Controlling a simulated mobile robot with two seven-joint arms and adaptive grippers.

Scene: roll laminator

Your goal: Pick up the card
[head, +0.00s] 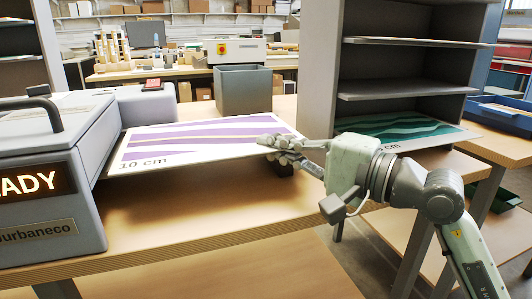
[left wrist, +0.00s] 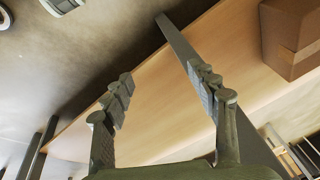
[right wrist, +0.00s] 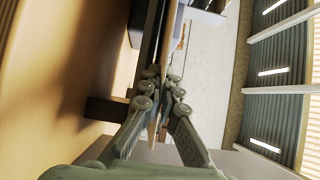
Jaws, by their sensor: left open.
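The card (head: 190,140) is a white sheet with purple wavy stripes and "10 cm" printed on it. It lies flat, reaching out from the right side of the grey laminator (head: 45,190) above the wooden table. My right gripper (head: 278,148) is at the card's right front corner, one finger above the sheet and the other below. In the right wrist view the card shows edge-on as a thin strip (right wrist: 153,125) between the nearly closed fingers (right wrist: 165,78). My left gripper (left wrist: 165,90) is open and empty in the left wrist view; it is outside the head view.
A grey bin (head: 243,92) stands behind the card. A dark shelf unit (head: 400,95) at the right holds a green-striped card (head: 405,128) at its bottom. A small dark block (head: 284,168) is under the card's right end. The table front (head: 190,215) is clear.

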